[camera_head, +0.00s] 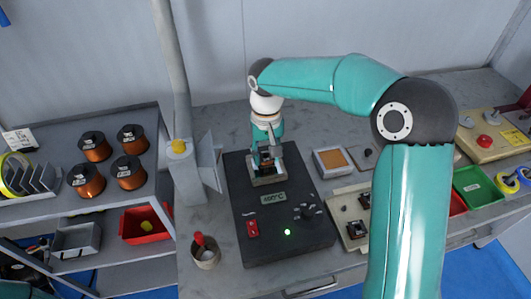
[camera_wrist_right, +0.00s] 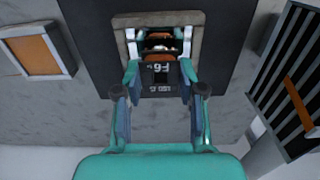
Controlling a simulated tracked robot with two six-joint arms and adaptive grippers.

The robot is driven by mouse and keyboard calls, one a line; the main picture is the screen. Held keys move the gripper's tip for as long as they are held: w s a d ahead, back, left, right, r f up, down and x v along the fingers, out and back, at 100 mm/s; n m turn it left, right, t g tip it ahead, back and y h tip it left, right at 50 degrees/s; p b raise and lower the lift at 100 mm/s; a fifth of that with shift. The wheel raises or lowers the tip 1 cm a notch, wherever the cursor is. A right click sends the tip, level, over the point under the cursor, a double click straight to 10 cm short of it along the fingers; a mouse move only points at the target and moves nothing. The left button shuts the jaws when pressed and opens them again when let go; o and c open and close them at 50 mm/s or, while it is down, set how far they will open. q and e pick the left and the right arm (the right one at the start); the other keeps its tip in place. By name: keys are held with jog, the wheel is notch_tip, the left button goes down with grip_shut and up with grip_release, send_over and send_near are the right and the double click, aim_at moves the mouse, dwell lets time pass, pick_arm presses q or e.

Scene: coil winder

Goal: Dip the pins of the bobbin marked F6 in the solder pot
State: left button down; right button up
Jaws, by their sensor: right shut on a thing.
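The solder pot (camera_head: 284,228) is a dark box with a 400°C-style label, a red switch and a lit green lamp. Its square metal-rimmed well is at the far part of its top, and the rim also shows in the right wrist view (camera_wrist_right: 122,45). My right gripper (camera_head: 266,160) is over the well, pointing down. In the right wrist view its fingers (camera_wrist_right: 160,62) are shut on the bobbin marked F6 (camera_wrist_right: 160,70), which has copper-coloured winding. The bobbin is at the well; its pins and how deep they are cannot be seen. My left gripper is not seen.
A small tray with an orange pad (camera_head: 333,160) stands right of the pot, near a plate with dark parts (camera_head: 352,228). A cup with a red-topped tool (camera_head: 205,255) is at front left. A grey post and panel (camera_head: 208,160) stand close left.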

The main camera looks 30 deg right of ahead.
jog(key=shift+f+b, duration=0.55)
jog(key=shift+f, duration=0.25)
jog(key=shift+r, duration=0.15)
dwell(1.5)
jog(key=shift+r+p, duration=2.35)
jog(key=shift+r, duration=0.4)
jog(key=shift+f, duration=0.1)
